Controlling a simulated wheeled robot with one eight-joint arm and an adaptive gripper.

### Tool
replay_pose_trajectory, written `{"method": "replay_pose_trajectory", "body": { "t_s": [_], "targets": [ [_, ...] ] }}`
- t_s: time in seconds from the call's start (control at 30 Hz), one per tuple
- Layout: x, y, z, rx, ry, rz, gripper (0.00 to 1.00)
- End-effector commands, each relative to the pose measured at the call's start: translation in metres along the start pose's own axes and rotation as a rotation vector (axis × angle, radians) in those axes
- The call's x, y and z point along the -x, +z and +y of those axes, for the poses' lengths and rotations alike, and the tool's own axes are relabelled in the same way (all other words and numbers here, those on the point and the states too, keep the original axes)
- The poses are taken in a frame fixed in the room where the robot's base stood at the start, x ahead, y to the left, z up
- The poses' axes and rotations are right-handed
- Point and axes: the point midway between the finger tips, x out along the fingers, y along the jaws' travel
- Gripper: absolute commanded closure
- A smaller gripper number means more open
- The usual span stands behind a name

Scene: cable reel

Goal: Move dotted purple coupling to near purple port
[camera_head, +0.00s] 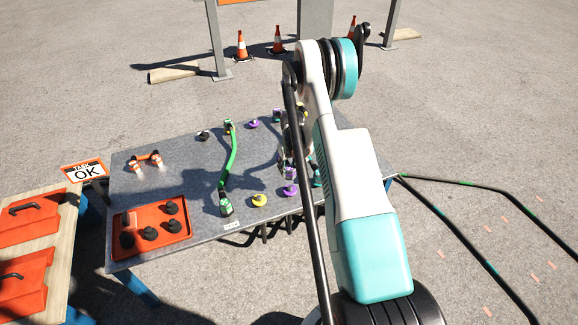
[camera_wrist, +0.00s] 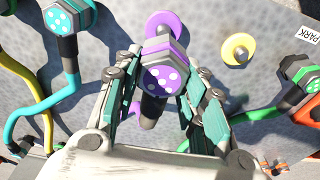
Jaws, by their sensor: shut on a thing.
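The dotted purple coupling (camera_wrist: 163,78) is between my gripper's fingers (camera_wrist: 160,108) in the wrist view, its dotted purple face towards the camera. My gripper is shut on it. A round purple port (camera_wrist: 158,22) shows just beyond the coupling, partly covered by its dark end; I cannot tell whether they touch. In the head view this purple port (camera_head: 291,190) lies near the table's front edge. My gripper (camera_head: 288,163) is above the table there, largely hidden by my arm. Another purple port (camera_head: 253,123) is at the back of the table.
A yellow port (camera_wrist: 238,50) and a green coupling (camera_wrist: 298,72) are to the right in the wrist view. A teal coupling (camera_wrist: 66,20) with its cable is to the left. An orange tray (camera_head: 183,238) with black pieces lies at the table's left.

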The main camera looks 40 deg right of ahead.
Motion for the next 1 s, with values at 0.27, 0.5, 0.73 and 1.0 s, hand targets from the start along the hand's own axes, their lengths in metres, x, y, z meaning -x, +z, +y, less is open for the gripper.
{"method": "replay_pose_trajectory", "body": {
  "t_s": [0.27,0.5,0.73,1.0],
  "targets": [
    [-0.013,0.002,0.000,0.000,0.000,0.000,0.91],
    [-0.023,0.003,0.000,0.000,0.000,0.000,0.91],
    [-0.034,0.004,0.000,0.000,0.000,0.000,0.91],
    [-0.043,0.005,0.000,0.000,0.000,0.000,0.91]
  ]
}}
